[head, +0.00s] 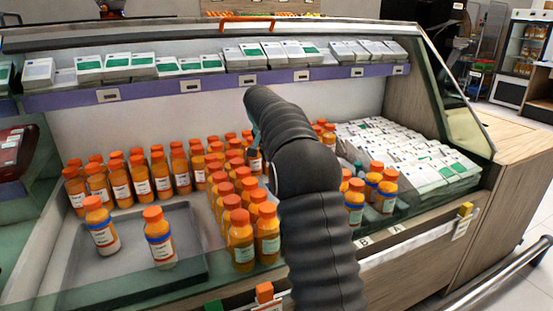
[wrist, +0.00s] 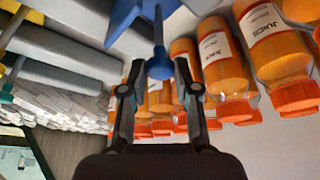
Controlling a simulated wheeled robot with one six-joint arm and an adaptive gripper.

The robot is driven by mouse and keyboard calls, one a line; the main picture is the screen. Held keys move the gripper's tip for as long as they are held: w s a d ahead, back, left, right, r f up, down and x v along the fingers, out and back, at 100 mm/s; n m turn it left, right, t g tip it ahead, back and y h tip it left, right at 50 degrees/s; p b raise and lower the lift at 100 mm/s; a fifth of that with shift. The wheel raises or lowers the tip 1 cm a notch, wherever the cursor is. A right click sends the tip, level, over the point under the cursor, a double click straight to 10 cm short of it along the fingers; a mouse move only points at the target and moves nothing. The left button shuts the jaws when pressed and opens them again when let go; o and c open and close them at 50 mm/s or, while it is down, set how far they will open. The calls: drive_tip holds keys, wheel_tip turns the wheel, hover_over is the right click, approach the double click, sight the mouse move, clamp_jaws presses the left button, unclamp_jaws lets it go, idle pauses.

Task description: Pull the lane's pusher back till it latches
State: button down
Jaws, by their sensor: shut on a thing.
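A blue pusher (wrist: 160,64) shows in the wrist view, with a rounded end and a thin stem running up out of the picture. My gripper (wrist: 159,72) is shut on its rounded end, one finger on each side. Lanes of orange juice bottles (head: 241,235) stand left of the arm. I cannot tell whether the pusher is latched.
Bottles (wrist: 225,70) stand close to my gripper on the right in the wrist view. Grey lane dividers (wrist: 60,48) lie to the left. A dark tray (head: 190,225) holds two bottles at the front left. White cartons (head: 410,150) fill the right side. A shelf (head: 215,85) spans above.

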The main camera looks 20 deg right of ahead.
drive_tip(key=shift+w+a, duration=0.1)
drive_tip(key=shift+w, duration=0.5)
drive_tip(key=shift+r, duration=0.1)
drive_tip(key=c, duration=0.9)
unclamp_jaws()
drive_tip(key=shift+w, duration=0.15)
drive_tip(key=shift+o, duration=0.2)
drive_tip(key=shift+s+r, duration=0.2)
drive_tip(key=shift+r, duration=0.05)
drive_tip(key=v, duration=1.1)
drive_tip(key=shift+r, duration=0.15)
drive_tip(key=shift+a, duration=0.2)
